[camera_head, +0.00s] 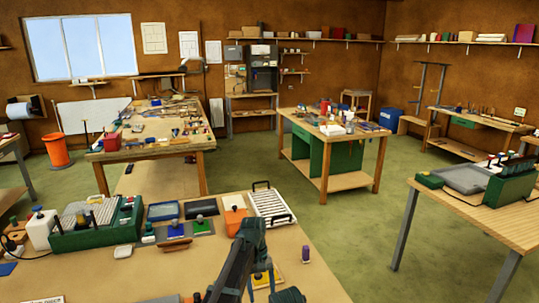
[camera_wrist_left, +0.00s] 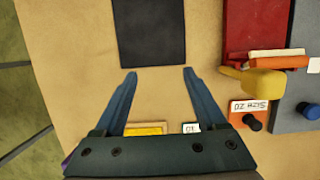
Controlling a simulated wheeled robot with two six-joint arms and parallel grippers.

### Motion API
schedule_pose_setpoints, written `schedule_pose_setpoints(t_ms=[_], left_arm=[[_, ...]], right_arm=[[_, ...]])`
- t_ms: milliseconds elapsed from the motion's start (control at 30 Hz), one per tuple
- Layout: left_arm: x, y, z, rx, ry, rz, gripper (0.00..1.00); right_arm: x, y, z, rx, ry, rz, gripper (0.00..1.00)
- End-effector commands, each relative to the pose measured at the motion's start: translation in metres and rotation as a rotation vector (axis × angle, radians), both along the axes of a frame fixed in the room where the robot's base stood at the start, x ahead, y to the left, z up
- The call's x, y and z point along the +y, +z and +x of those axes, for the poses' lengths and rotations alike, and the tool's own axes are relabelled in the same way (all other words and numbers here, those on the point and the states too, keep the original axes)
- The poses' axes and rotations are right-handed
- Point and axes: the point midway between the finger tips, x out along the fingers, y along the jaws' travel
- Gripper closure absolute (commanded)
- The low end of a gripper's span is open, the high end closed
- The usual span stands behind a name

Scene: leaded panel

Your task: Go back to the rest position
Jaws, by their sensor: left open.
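My left gripper (camera_wrist_left: 158,72) is open in the left wrist view. Its two blue fingers stand apart with nothing between them, above the tan tabletop. A dark square mat (camera_wrist_left: 151,32) lies just beyond the fingertips. In the head view my left arm reaches over the near bench (camera_head: 180,270) at the bottom centre, partly covering a yellow pad (camera_head: 262,279). My right gripper does not show in either view.
A white slatted rack (camera_head: 270,206), an orange container (camera_head: 235,218) and a green rack (camera_head: 98,230) stand on the near bench. A purple spool (camera_head: 305,254) stands right of my arm. In the wrist view, a yellow-handled tool (camera_wrist_left: 258,82) lies right of the fingers.

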Motion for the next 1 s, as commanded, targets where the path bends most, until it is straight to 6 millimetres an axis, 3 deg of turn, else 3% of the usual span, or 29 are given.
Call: schedule_pose_setpoints(t_ms=[33, 167, 333, 433, 600, 1000], left_arm=[[0.001, -0.009, -0.028, -0.017, -0.043, 0.006, 0.27], [0.005, -0.023, -0.079, -0.070, -0.179, 0.027, 0.27], [0.019, -0.044, -0.159, -0.151, -0.410, 0.068, 0.27], [0.028, -0.052, -0.193, -0.188, -0.533, 0.093, 0.27], [0.036, -0.057, -0.218, -0.218, -0.645, 0.117, 0.27], [0.036, -0.056, -0.218, -0.222, -0.662, 0.120, 0.27]], right_arm=[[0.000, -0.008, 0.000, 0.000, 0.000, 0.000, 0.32], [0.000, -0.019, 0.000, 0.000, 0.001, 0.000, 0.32], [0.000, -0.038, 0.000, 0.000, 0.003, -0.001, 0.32], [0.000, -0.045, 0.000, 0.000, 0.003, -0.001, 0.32], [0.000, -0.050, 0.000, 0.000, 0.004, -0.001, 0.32], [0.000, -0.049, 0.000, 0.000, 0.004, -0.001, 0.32]])
